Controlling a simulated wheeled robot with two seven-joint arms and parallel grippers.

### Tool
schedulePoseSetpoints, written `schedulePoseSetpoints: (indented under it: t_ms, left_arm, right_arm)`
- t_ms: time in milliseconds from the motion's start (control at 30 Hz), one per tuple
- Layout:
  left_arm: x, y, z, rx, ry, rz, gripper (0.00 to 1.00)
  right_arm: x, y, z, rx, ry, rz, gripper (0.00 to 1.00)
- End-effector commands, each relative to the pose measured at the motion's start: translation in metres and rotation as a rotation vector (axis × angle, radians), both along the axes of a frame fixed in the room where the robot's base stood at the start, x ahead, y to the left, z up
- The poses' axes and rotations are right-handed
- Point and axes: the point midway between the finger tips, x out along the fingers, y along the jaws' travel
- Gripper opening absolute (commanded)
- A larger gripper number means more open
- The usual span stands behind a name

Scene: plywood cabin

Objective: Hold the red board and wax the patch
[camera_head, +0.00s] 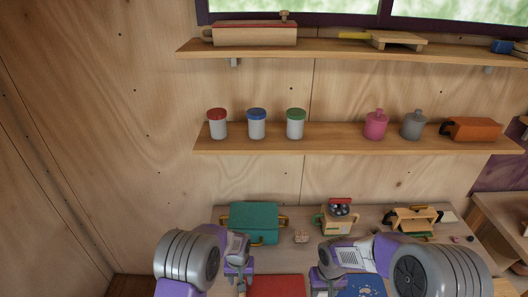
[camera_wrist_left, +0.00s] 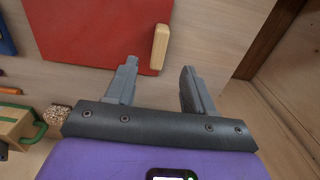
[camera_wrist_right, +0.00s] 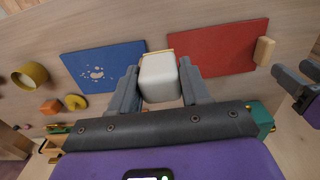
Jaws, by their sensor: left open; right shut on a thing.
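The red board (camera_head: 275,286) lies on the workbench, partly cut off in the head view; its wooden grip (camera_wrist_left: 160,48) shows at one edge in the left wrist view. My left gripper (camera_wrist_left: 158,68) is open and empty, its fingers pointing at the red board's edge near the grip, apart from it. My right gripper (camera_wrist_right: 158,70) is shut on a whitish block (camera_wrist_right: 159,80) with a thin yellowish far edge. A blue board (camera_wrist_right: 105,65) with a pale speckled patch (camera_wrist_right: 97,74) lies beside the red board. The block is over the gap between the boards; contact is unclear.
A teal case (camera_head: 253,222) and a small machine with a red top (camera_head: 338,216) stand at the bench's back. A yellow ring (camera_wrist_right: 30,75), orange cube (camera_wrist_right: 50,107) and notched yellow disc (camera_wrist_right: 76,102) lie near the blue board. Wall shelves (camera_head: 340,139) hold jars.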

Motion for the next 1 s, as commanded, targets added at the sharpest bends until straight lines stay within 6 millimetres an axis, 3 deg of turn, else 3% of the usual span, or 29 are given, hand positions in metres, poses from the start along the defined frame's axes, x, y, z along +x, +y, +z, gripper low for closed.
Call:
schedulePoseSetpoints:
  t_ms: [100, 500, 700, 1000]
  left_arm:
    - [0.0, 0.0, -0.024, 0.0, 0.002, 0.0, 0.53]
    - [0.0, 0.0, -0.08, 0.0, 0.001, 0.0, 0.53]
    - [0.0, 0.0, -0.093, -0.001, -0.001, 0.0, 0.53]
    - [0.0, 0.0, -0.095, -0.001, -0.001, 0.0, 0.53]
  right_arm:
    - [0.0, 0.0, -0.017, 0.0, 0.0, 0.0, 0.22]
    - [0.0, 0.0, -0.051, 0.0, 0.0, 0.0, 0.22]
    - [0.0, 0.0, -0.059, 0.0, 0.0, 0.0, 0.22]
    - [0.0, 0.0, -0.059, 0.0, 0.0, 0.0, 0.22]
